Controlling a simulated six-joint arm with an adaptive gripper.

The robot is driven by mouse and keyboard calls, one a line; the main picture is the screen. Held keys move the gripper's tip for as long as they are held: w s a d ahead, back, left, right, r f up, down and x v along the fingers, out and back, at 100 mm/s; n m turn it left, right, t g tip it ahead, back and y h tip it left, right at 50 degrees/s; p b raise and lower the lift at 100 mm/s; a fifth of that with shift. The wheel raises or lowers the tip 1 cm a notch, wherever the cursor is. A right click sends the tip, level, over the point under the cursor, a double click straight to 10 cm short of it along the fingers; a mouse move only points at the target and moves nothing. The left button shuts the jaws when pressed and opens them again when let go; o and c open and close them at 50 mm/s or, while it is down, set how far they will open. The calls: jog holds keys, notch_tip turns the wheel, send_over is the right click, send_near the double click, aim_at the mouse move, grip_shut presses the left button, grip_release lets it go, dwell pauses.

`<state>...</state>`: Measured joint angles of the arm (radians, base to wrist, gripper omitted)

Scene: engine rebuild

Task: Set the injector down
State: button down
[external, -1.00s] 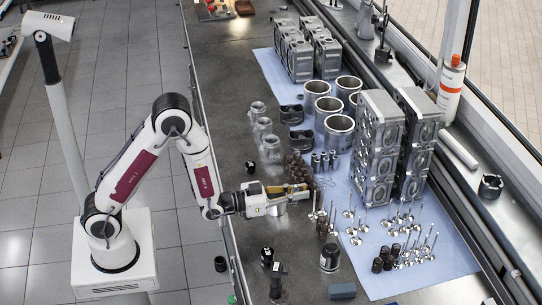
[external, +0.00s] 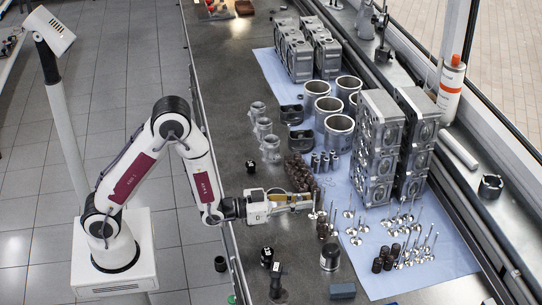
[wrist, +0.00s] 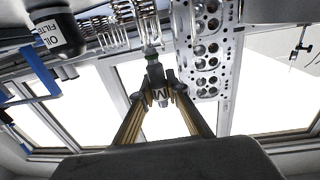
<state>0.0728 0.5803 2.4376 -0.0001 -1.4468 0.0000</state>
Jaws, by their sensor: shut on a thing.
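My gripper (external: 306,200) reaches over the bench from the left, lying nearly level, just left of a group of upright valves (external: 352,226). Part of the injector is hidden between the fingers. In the external view it is too small and too covered to make out clearly. I cannot tell whether it touches the bench.
Cylinder heads (external: 376,150) stand upright on a blue mat (external: 428,240) behind the valves, with cylinder liners (external: 339,132) farther back. An oil filter (wrist: 60,36) shows upper left in the wrist view. Dark bench surface (external: 300,240) is clear in front of my gripper.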

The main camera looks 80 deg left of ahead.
jog(key=shift+s+d+r+n+y, duration=1)
jog(key=shift+d+r+y, duration=0.45)
jog(key=shift+d, duration=2.9)
jog(key=s+a+n+g+y, duration=0.5)
jog(key=s+a+n+y, duration=0.2)
jog(key=s+a+y, duration=0.2)
jog(key=shift+s+a+f+n+y, duration=0.25)
jog(key=shift+a+f+n+y, duration=0.15)
jog(key=shift+a+y, duration=0.6)
jog(key=shift+d+f, duration=0.1)
jog(key=shift+f, duration=2.8)
jog(key=shift+f, duration=2.05)
jog(key=shift+f, duration=0.15)
